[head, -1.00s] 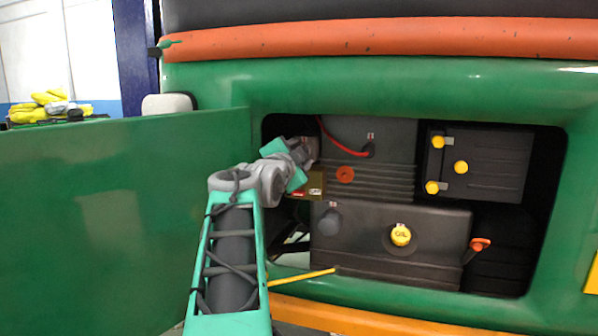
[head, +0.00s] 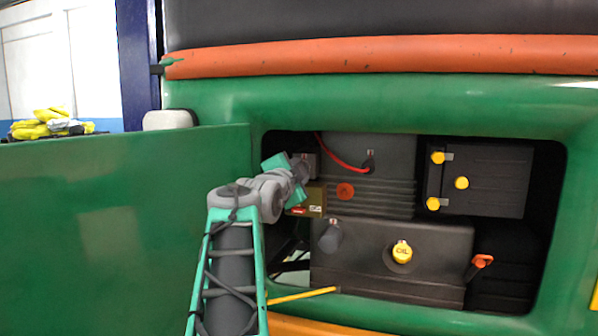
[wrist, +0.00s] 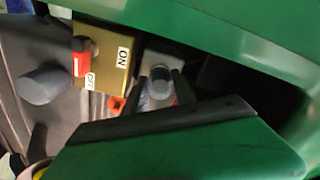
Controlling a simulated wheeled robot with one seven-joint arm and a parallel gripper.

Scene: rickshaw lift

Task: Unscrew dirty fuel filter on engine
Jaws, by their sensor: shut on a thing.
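In the wrist view, a short grey cylinder (wrist: 160,90), which looks like the fuel filter, sits between the two dark fingers of my gripper (wrist: 159,77). The fingers are shut on it, one on each side. It sits against a light grey block (wrist: 163,60) beside the brass-coloured switch box. In the head view, my gripper (head: 303,166) reaches into the left end of the open engine bay, and my wrist hides the filter. The dark engine block (head: 385,165) fills the middle of the bay.
The brass switch box (head: 308,202), with a red switch (wrist: 82,62), is close beside my gripper. A second grey cylinder (head: 331,238) and a yellow oil cap (head: 402,252) are on the lower block. The open green door (head: 125,230) stands left, near my arm.

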